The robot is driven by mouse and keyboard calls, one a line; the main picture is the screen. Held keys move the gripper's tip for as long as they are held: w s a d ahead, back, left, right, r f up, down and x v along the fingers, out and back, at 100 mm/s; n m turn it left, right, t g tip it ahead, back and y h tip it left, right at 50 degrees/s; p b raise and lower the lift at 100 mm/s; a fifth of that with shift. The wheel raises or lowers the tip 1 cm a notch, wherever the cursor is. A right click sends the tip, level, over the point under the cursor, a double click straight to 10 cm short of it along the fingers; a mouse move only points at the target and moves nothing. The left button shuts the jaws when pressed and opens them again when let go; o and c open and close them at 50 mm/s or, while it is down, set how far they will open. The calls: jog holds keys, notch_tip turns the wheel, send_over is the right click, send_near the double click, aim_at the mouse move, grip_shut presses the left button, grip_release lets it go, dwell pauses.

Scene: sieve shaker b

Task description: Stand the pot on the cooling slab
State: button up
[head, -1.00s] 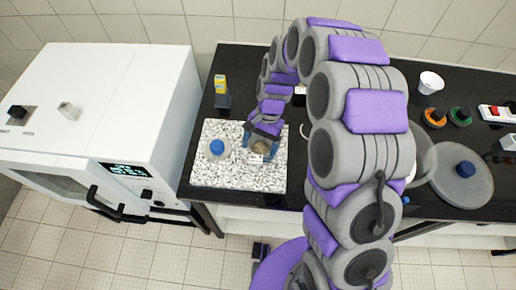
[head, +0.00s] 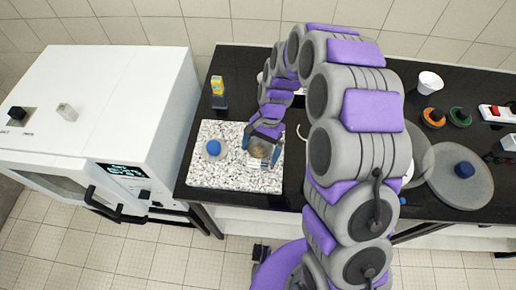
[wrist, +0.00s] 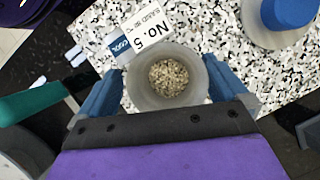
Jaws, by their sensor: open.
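The pot (wrist: 138,92) is a grey round cup holding pale gravel. It stands upright on the speckled white cooling slab (wrist: 228,50), near the slab's right end in the head view, where the pot (head: 261,152) and slab (head: 215,181) also show. My gripper (wrist: 163,82) is open, its blue fingers on either side of the pot. The gripper (head: 262,146) reaches over the slab from the right in the head view. Whether the fingers touch the pot's walls is unclear. The pot's base is hidden from above.
A grey lid with a blue knob (head: 214,149) sits on the slab left of the pot. A label reading "No. 5" (wrist: 147,30) lies beside the pot, near a blue tag (wrist: 119,44). A yellow-topped device (head: 218,92) stands behind the slab. A white oven (head: 110,100) is at left.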

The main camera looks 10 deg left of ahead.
jog(key=v, duration=0.3)
jog(key=p+v, duration=0.1)
jog(key=v, duration=0.3)
jog(key=a+p+v, duration=0.1)
jog(key=v, duration=0.3)
jog(key=shift+w+d+r, duration=0.1)
jog(key=shift+d+r, duration=0.2)
jog(key=shift+d, duration=0.05)
jog(key=s+d+r+n+t, duration=0.2)
jog(key=s+d+r, duration=0.9)
jog(key=s, duration=0.2)
jog(key=s+d+n, duration=0.1)
jog(key=s+d, duration=0.3)
jog(key=s, duration=0.4)
jog(key=s+d+h, duration=0.1)
jog(key=s+d, duration=0.2)
jog(key=s, duration=0.5)
jog(key=shift+d+r+n+t+h, duration=0.25)
jog(key=shift+d+n+t+h, duration=0.05)
jog(key=shift+d+n, duration=0.1)
jog(key=shift+a, duration=0.15)
